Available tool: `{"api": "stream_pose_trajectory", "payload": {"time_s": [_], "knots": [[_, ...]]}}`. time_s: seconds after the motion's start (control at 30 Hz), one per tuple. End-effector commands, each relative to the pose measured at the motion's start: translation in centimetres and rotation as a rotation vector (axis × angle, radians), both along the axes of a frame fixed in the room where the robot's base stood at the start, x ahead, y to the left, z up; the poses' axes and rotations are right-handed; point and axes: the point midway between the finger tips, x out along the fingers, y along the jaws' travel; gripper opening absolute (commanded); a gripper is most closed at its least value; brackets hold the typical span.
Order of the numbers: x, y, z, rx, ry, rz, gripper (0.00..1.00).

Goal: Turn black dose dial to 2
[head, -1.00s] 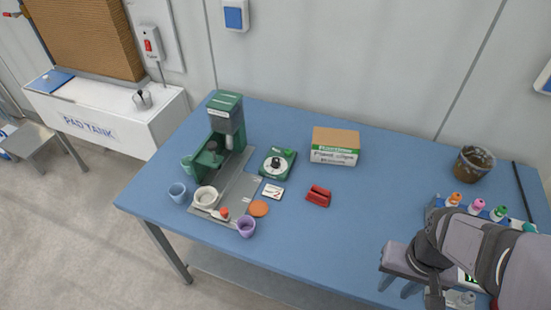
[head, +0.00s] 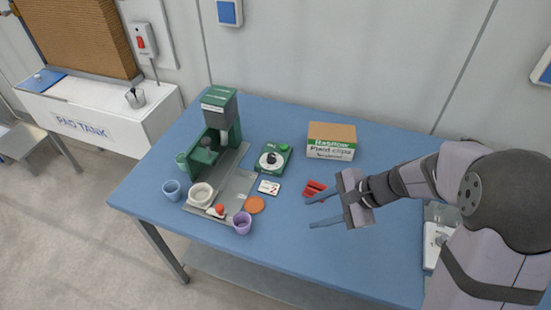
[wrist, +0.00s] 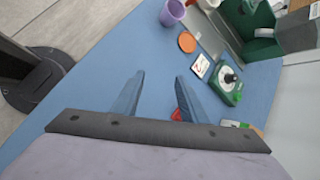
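The black dose dial (head: 271,158) sits on a white round face on top of a small green box (head: 282,168) on the blue table. It also shows in the wrist view (wrist: 230,78), ahead and right of my fingers; its setting is too small to read. A white card with a red 2 (head: 269,187) lies just in front of the box. My gripper (head: 309,210) is open and empty above the table, right of the box and apart from it. In the wrist view the two blue fingers (wrist: 160,82) are spread with bare table between them.
A red object (head: 313,188) lies close to my fingers, partly hidden in the wrist view. Cups, an orange disc (head: 254,205) and a carton (head: 331,141) stand around. The front middle table is clear.

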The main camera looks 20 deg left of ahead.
Motion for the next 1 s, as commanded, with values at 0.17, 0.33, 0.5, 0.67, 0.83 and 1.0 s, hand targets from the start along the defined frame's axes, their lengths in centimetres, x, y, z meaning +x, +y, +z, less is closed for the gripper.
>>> {"api": "stream_pose_trajectory", "payload": {"time_s": [0.17,0.33,0.5,0.67,0.83,1.0], "knots": [[5.8,5.9,-1.1,0.219,0.154,-0.290,0.39],[11.0,9.5,-1.8,0.403,0.283,-0.527,0.39],[14.5,11.3,-2.4,0.528,0.368,-0.680,0.39],[16.0,11.7,-2.6,0.583,0.404,-0.745,0.39],[16.2,11.9,-2.6,0.592,0.410,-0.756,0.39],[16.5,12.6,-2.8,0.590,0.408,-0.754,0.39]]}}
